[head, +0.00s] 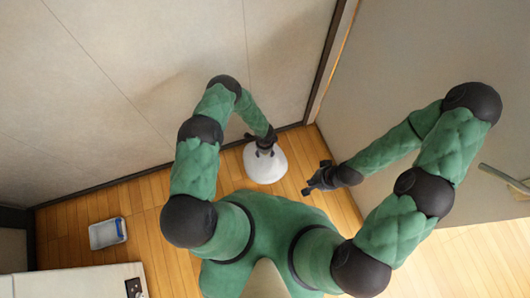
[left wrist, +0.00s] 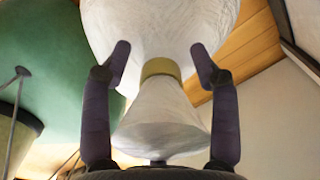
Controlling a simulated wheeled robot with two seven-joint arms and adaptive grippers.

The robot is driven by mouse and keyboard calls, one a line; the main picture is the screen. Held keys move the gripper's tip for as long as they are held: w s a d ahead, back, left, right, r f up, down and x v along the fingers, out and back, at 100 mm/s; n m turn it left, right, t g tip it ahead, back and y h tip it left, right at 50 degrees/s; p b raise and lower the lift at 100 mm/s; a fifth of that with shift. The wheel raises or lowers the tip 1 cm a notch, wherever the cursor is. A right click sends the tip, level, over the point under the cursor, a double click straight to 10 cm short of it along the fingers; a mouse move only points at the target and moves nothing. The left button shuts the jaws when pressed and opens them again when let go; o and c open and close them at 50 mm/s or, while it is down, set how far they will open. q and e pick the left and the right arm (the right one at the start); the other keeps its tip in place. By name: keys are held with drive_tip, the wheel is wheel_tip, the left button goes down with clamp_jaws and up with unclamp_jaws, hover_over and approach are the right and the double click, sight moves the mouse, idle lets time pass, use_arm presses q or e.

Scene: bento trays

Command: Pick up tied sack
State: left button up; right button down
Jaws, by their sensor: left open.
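The white tied sack (head: 268,172) stands on the wooden floor close to the wall. My left gripper (head: 265,151) is over its top in the head view. In the left wrist view, the sack (left wrist: 160,30) has an olive band (left wrist: 160,68) around its neck, with a flared end on the near side. My left gripper (left wrist: 160,62) is open, with one finger on each side of the neck and visible gaps beside the band. My right gripper (head: 311,184) is to the right of the sack, apart from it; its small fingers do not show clearly whether it is open.
A small white tray (head: 107,233) with a blue item at its edge lies on the floor at the left. A pale cabinet or counter (head: 70,282) is at the lower left. Walls stand behind the sack and at the right. Floor between tray and sack is clear.

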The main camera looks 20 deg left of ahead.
use_arm(q)
clamp_jaws()
drive_tip(key=shift+w, duration=0.1)
idle(0.3)
